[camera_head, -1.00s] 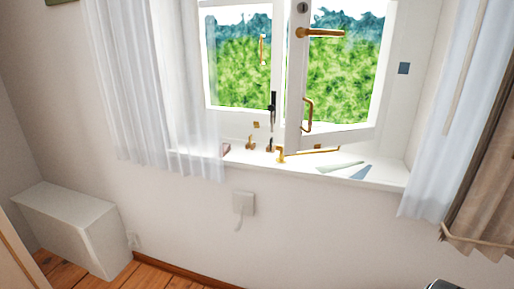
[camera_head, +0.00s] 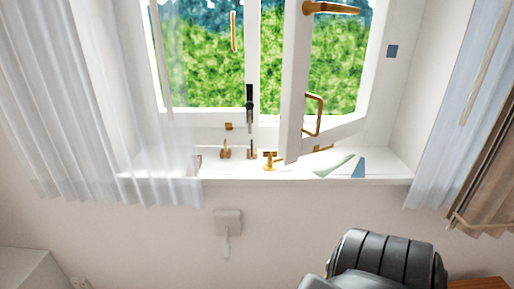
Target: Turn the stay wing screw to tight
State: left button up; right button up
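A brass window stay shows low on the white sill, by the bottom corner of the open right sash (camera_head: 293,90). Its near end, a small brass upright fitting (camera_head: 270,160), looks like the wing screw; whether it is tight or loose I cannot tell. Another brass piece of the stay (camera_head: 323,148) shows to the right, with the sash corner hiding the part between. A dark grey ribbed part of my arm comes in at the bottom right, below and apart from the sill. Neither gripper's fingers are in view.
Two small upright pegs, one brass (camera_head: 225,150) and one darker (camera_head: 252,150), stand left of the stay. Paper-like pieces (camera_head: 335,166) lie on the sill at right. A sheer curtain (camera_head: 70,110) overhangs the left end. A white wall box (camera_head: 228,217) is below.

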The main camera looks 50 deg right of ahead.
aim_at(270, 155)
jog(key=z, duration=2)
jog(key=k, duration=0.6)
jog(key=z, duration=0.6)
jog(key=k, duration=0.7)
jog(key=z, duration=0.65)
jog(key=i, duration=1.35)
jog(key=u, duration=0.75)
